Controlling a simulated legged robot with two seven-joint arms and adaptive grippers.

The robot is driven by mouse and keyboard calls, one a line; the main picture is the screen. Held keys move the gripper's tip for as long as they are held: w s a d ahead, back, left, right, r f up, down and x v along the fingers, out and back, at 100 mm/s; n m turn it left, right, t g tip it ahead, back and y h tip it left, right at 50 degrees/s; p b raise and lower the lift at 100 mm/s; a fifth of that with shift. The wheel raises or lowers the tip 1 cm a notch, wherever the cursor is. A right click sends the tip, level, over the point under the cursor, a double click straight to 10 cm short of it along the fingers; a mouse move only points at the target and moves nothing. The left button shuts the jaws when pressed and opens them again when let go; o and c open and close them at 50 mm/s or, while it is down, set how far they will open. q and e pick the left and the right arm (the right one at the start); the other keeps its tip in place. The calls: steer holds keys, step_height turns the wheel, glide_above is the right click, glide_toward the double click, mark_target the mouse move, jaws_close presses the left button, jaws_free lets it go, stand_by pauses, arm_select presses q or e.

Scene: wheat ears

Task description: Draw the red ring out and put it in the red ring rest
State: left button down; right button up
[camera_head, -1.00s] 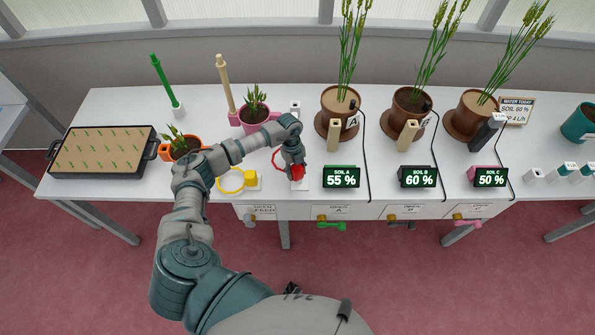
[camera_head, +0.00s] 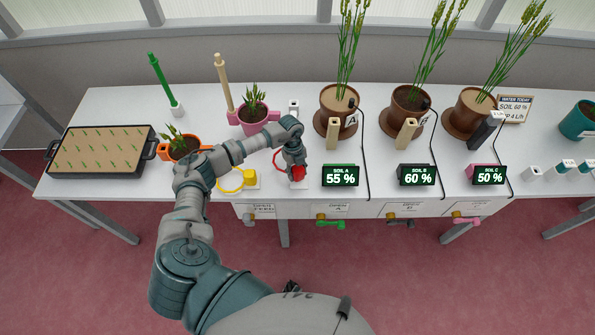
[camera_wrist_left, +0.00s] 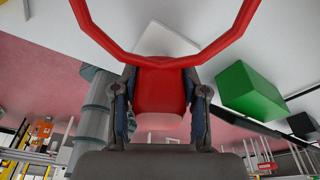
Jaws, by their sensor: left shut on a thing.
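The red ring shows in the head view as a red block (camera_head: 298,173) with a thin red loop (camera_head: 275,162) to its left. My left gripper (camera_head: 297,166) is shut on the block from above. In the left wrist view the red block (camera_wrist_left: 160,92) sits between both fingers (camera_wrist_left: 160,105), with the loop (camera_wrist_left: 103,38) reaching out ahead. A white base (camera_head: 299,185) shows just under the block; I cannot tell whether they touch. A white piece also shows behind the loop in the left wrist view (camera_wrist_left: 165,40). My right gripper is in neither view.
A yellow ring (camera_head: 226,182) lies close left. The Soil A display (camera_head: 341,177) stands close right. An orange pot (camera_head: 182,152), a pink pot (camera_head: 253,120) and a beige post (camera_head: 333,135) are nearby. The table's front edge lies just below the white base.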

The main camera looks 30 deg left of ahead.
arm_select(q)
steer(key=shift+d+f+b, duration=0.25)
steer(key=shift+f+b, duration=0.1)
steer(key=shift+f, duration=0.3)
steer(key=shift+a+f, duration=0.1)
steer(key=shift+f, duration=0.3)
steer(key=shift+a+r, duration=0.1)
steer(key=shift+r, duration=0.05)
steer(key=shift+d+p+v, duration=0.15)
steer(key=shift+p+v, duration=0.6)
steer(key=shift+d+p+v, duration=0.1)
steer(key=shift+p+v, duration=0.6)
steer(key=shift+v, duration=0.05)
steer(key=shift+s+d, duration=0.1)
steer(key=shift+s, duration=0.05)
steer(key=shift+r, duration=0.15)
